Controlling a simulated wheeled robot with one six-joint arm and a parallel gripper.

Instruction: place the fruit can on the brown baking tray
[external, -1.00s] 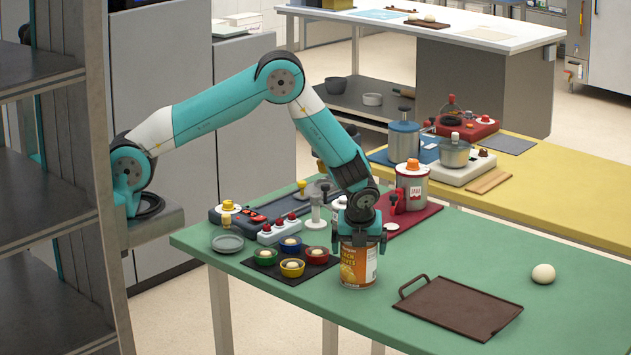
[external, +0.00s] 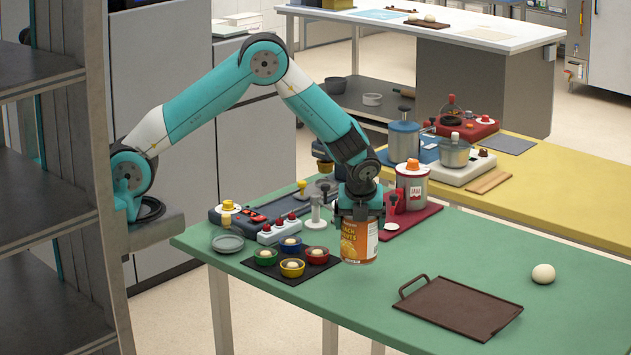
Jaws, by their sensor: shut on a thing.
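The fruit can (external: 359,243) has an orange label with fruit pictured on it and stands upright in my gripper (external: 360,214). My gripper points down and is shut on the can's upper part, hiding its top. The can appears to be held a little above the green table. The brown baking tray (external: 459,308) lies flat on the table to the right and nearer the front. It has a handle at its left side and is empty. The can is apart from the tray.
A dark mat with several small coloured bowls (external: 291,268) is left of the can. A red board with a silver canister (external: 412,186) is behind it. A pale dough ball (external: 543,274) lies beyond the tray. The table between can and tray is clear.

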